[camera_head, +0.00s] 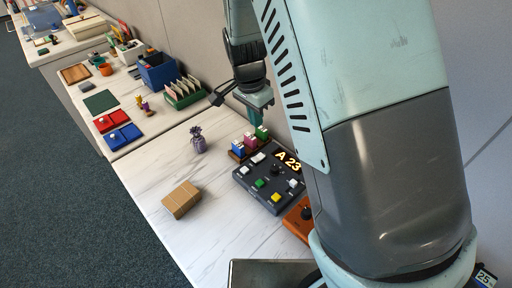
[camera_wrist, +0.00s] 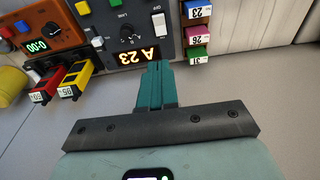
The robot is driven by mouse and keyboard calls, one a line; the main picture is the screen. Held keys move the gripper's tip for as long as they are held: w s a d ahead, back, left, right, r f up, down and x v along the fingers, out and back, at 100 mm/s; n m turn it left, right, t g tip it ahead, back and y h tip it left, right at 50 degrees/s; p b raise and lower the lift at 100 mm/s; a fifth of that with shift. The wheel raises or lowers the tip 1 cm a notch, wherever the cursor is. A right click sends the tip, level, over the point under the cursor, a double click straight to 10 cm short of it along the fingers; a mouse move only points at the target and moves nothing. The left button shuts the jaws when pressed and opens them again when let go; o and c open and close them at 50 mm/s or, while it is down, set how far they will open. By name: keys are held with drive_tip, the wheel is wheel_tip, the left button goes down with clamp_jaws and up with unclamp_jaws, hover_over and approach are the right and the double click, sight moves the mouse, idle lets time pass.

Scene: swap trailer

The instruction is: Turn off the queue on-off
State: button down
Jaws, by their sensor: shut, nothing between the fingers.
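The queue box (camera_head: 244,180) is a dark grey panel with a lit "A 23" display (camera_head: 288,160), a black knob, green and yellow buttons and white switches. It shows upside down at the top of the wrist view (camera_wrist: 140,12). A white rocker switch (camera_wrist: 159,24) lies beside the knob (camera_wrist: 127,33); it also shows in the head view (camera_head: 258,158). I cannot read which switch is marked on-off. My gripper (camera_wrist: 158,68) is shut and empty, its teal fingertips seen just below the display's edge in the wrist view. In the head view my gripper (camera_head: 256,108) hangs above the box's back side.
Numbered blue, pink and green blocks (camera_head: 250,142) stand beside the box. An orange device with a knob (camera_head: 300,220) is on its other side. The table's front left is clear.

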hover_over(255, 160)
drive_tip(key=w+d, duration=0.1)
wheel_tip(255, 160, down, 10)
drive_tip(key=shift+w+d+r, duration=0.1)
drive_tip(key=f, duration=0.3)
drive_tip(key=shift+s+a, duration=0.3)
drive_tip(key=shift+a, duration=0.05)
drive_tip(key=shift+s+a+f, duration=0.1)
drive_tip(key=shift+a+f, duration=0.05)
drive_tip(key=shift+f, duration=0.25)
drive_tip(key=shift+f, duration=0.1)
drive_tip(key=shift+s+a+f, duration=0.25)
drive_tip(key=shift+s+f, duration=0.1)
drive_tip(key=shift+f, duration=0.05)
drive_tip(key=shift+w, duration=0.1)
